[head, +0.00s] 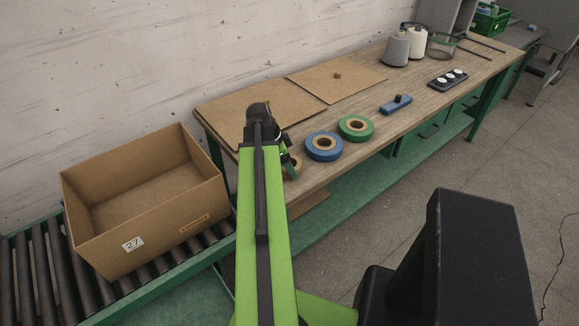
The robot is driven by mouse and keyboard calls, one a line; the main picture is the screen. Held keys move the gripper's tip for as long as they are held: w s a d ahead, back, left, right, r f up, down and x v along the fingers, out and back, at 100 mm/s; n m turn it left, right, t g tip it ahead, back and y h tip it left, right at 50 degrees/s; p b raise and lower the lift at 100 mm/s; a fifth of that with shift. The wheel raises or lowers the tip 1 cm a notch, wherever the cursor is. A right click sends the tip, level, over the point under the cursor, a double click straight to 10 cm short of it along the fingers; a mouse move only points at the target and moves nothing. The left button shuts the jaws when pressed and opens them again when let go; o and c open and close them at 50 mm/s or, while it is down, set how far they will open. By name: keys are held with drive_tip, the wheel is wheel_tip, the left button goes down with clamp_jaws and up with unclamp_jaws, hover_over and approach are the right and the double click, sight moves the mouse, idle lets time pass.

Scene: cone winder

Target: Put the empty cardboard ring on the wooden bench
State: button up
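The wooden bench (416,106) runs from the middle to the upper right in the head view. A small part of a tan ring (294,164) shows at the bench's near left end, just right of my arm; it looks like the cardboard ring. Most of it is hidden behind my wrist and gripper. My gripper (288,167) is beside or over this ring, largely covered by my own green arm. I cannot tell whether its fingers are open or shut, or whether the ring rests on the bench or is held.
A blue tape roll (324,147) and a green tape roll (356,128) lie just right of my gripper. A blue tool (396,106), a dark tray (447,79) and yarn cones (397,50) stand farther along. An open box (150,237) sits on rollers at left.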

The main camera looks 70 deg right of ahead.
drive_tip(key=shift+f, duration=0.2)
drive_tip(key=o, duration=1.4)
drive_tip(key=shift+r, duration=0.1)
drive_tip(key=shift+r, duration=0.1)
drive_tip(key=p+v, duration=1.1)
drive_tip(key=v, duration=0.1)
drive_tip(key=shift+d, duration=0.1)
